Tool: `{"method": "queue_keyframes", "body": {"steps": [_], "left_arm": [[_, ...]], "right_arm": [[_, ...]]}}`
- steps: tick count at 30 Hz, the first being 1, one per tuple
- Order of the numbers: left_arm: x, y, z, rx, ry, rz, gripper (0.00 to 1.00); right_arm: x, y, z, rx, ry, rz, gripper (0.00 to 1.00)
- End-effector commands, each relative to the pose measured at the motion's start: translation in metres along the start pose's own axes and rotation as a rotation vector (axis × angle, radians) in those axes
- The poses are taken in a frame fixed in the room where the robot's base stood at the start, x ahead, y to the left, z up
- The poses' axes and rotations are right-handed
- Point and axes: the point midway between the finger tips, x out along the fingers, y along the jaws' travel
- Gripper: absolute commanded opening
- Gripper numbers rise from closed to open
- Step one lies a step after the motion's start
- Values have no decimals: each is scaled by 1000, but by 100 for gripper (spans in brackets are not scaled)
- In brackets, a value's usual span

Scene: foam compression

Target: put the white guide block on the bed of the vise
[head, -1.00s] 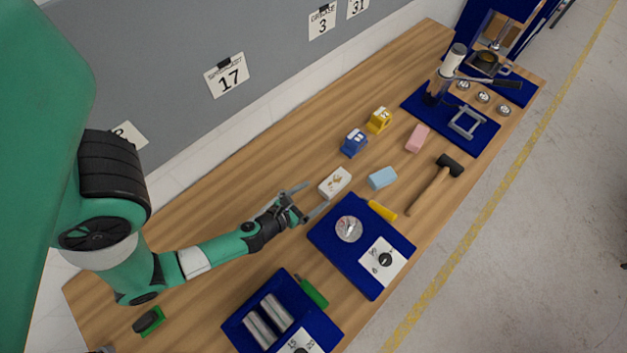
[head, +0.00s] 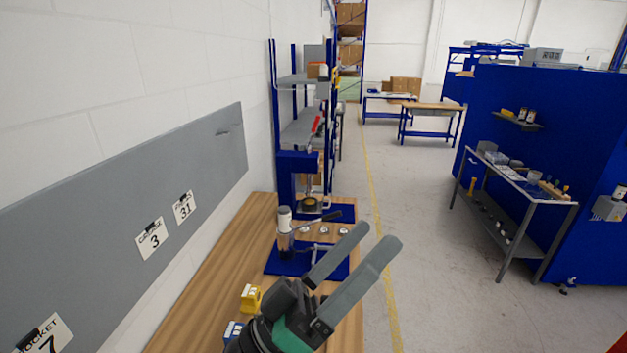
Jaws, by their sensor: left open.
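My left gripper (head: 377,236) is large in the foreground at the bottom middle. Its two long grey fingers are spread apart with nothing between them, pointing up and right in front of the bench. The white guide block is not visible in the head view now. A lever device with a white cylinder on top (head: 285,218) stands on a blue base (head: 282,263) beyond the gripper. A taller blue press with a red handle (head: 300,163) stands behind it. I cannot tell which of these is the vise. My right gripper is not in view.
A yellow block (head: 250,297) and a blue block (head: 233,329) sit on the wooden bench (head: 217,280), left of the gripper. Several small round metal pieces (head: 344,231) lie near the press. A grey board (head: 110,235) lines the left wall. Open floor lies right.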

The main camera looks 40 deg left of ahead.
Motion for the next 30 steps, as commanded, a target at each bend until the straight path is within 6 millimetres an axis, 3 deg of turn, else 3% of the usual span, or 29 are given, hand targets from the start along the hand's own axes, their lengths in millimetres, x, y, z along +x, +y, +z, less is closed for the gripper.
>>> {"method": "queue_keyframes", "body": {"steps": [1,3,6,9,11,19,30], "left_arm": [[20,32,-29,212,47,24,95],[34,58,-65,467,114,-9,95],[39,80,-105,681,195,-81,95],[39,86,-123,764,229,-128,95],[39,87,-126,778,234,-136,95],[39,86,-125,775,231,-137,95],[39,85,-125,773,230,-136,95]], "right_arm": [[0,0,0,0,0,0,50],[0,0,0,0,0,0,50],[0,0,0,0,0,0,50],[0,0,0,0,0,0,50],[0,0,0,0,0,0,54],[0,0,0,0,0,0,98],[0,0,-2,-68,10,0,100]]}}
